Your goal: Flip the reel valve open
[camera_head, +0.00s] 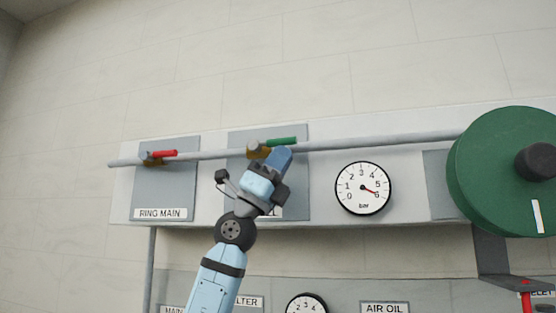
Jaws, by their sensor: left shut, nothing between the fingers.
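A valve with a green lever handle (281,142) and a brass body (259,152) sits on the grey pipe, in front of a grey panel. Its lever points right, roughly along the pipe. The panel's label is mostly hidden behind my arm; only its last letter shows. My left gripper (284,157) is shut and empty, its tip just below the green lever and overlapping the pipe in the picture. I cannot tell whether it touches the lever. My right gripper is out of view.
A red-handled valve (162,154) marked RING MAIN is on the same pipe at left. A pressure gauge (362,188) reads about 6 bar. A large green reel (506,172) sticks out at right. Another gauge (307,304) is below. The wall above the pipe is clear.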

